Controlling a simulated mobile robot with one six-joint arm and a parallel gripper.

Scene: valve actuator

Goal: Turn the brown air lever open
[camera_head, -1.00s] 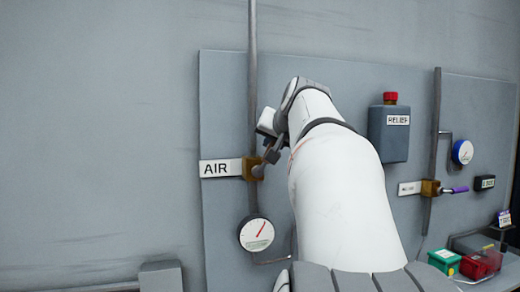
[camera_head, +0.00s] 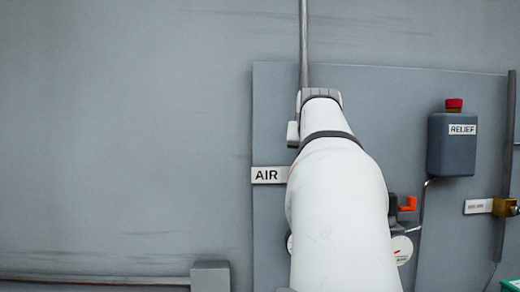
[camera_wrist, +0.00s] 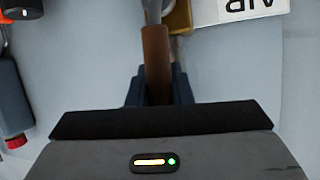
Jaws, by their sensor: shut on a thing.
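The brown air lever (camera_wrist: 156,52) shows in the wrist view. It runs from the brass-coloured valve body (camera_wrist: 179,16) at the top down between my fingers. My gripper (camera_wrist: 158,76) is shut on the lever, with a dark finger on each side of it. The AIR label (camera_wrist: 250,8) appears upside down at the upper right. In the head view, the AIR label (camera_head: 269,175) is just left of my arm. My arm hides the lever, the valve and my gripper there.
A blue-grey RELIEF box (camera_head: 452,144) with a red button (camera_head: 454,104) is mounted right of my arm. An orange-red handle (camera_head: 408,204) and a partly hidden gauge (camera_head: 401,250) show close beside my arm. A vertical pipe (camera_head: 304,45) rises above. The wall at left is clear.

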